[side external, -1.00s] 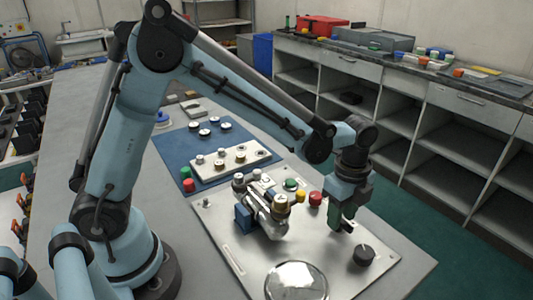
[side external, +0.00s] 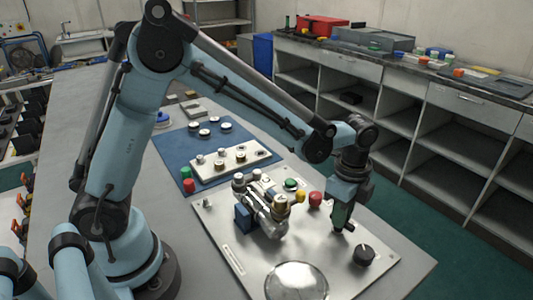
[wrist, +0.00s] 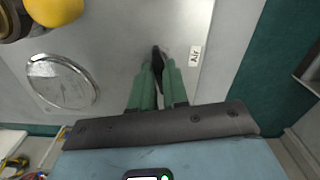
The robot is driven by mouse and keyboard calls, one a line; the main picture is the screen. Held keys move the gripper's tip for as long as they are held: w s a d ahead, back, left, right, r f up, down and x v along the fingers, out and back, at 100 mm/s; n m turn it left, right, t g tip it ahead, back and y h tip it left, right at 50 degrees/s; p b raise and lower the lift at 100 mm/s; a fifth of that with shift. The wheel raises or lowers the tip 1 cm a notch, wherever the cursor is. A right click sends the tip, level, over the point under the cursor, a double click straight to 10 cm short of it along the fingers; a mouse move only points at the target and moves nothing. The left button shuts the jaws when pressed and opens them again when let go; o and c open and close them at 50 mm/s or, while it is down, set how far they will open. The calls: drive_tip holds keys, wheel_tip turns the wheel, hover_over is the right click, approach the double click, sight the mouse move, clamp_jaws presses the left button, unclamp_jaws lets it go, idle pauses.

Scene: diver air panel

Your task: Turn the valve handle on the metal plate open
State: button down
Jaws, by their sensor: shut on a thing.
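The metal plate (side external: 225,229) lies on the bench and carries the fittings. My gripper (side external: 343,227) is low over its right part, pointing down. In the wrist view its green fingers (wrist: 158,62) are closed together on a small dark piece, the valve handle (wrist: 157,53), beside a label reading "Air" (wrist: 195,56). The fingers hide most of the handle, so its exact angle cannot be told. A black round knob (side external: 364,255) stands on the plate just in front of my gripper, apart from the fingertips in the side view.
A round silver gauge (side external: 297,281) is at the plate's front. A pipe cluster (side external: 265,211), a red knob (side external: 315,199) and a yellow knob (side external: 300,196) stand left of my gripper. A blue mat (side external: 172,148) lies behind. The plate's right edge is clear.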

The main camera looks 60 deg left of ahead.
drive_tip(key=n, duration=1.3)
drive_tip(key=shift+w+n, duration=0.1)
drive_tip(key=shift+n, duration=0.3)
drive_tip(key=shift+a, duration=0.1)
drive_tip(key=c, duration=1.1)
unclamp_jaws()
wheel_tip(320, 180, up, 12)
drive_tip(key=shift+r, duration=0.1)
